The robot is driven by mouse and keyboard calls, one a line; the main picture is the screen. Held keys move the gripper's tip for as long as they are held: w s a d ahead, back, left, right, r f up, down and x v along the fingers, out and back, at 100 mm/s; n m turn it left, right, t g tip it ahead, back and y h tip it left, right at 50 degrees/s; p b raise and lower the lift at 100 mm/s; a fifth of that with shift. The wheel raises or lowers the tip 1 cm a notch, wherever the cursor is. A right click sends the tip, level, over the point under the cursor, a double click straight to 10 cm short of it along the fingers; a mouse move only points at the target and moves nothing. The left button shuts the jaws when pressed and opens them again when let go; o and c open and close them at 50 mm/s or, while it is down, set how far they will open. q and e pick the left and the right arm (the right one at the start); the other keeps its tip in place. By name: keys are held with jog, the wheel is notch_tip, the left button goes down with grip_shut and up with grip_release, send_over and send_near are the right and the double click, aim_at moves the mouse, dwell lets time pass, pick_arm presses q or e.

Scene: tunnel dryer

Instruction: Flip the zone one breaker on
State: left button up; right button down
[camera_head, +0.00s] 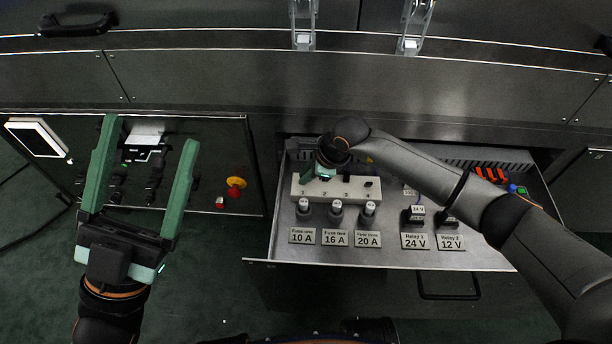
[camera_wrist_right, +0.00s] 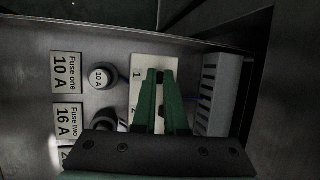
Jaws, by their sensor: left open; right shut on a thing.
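The breaker strip (camera_head: 345,190) is a cream block numbered from 1 upward, set at the back left of the open drawer. My right gripper (camera_head: 310,174) is over its left end and hides the switch there in the head view. In the right wrist view my right gripper (camera_wrist_right: 160,76) is beside the number 1, its green fingers closed around the small dark zone one breaker (camera_wrist_right: 160,79). The fingers cover most of it, so its position is unclear. My left gripper (camera_head: 149,133) is open and empty, in front of the left panel.
In the drawer (camera_head: 281,220), several fuses with labels such as Fuse one (camera_head: 303,236) stand in front of the strip. Two relays (camera_head: 413,217) are to the right, below my right arm. A grey slotted duct (camera_wrist_right: 215,92) runs beside the strip. A red emergency knob (camera_head: 235,187) is on the left panel.

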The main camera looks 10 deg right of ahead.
jog(key=shift+w+d+f+g+b, duration=0.1)
jog(key=shift+w+d+g+b, duration=0.05)
jog(key=shift+w+g+b, duration=0.45)
jog(key=shift+w+d+f+m+g+b, duration=0.1)
jog(key=shift+m+g+b, duration=0.2)
jog(key=shift+g+b, duration=0.4)
jog(key=shift+w+g+y+b, duration=0.1)
jog(key=shift+g+y+b, duration=0.2)
jog(key=shift+g, duration=0.1)
jog(key=shift+r, duration=0.2)
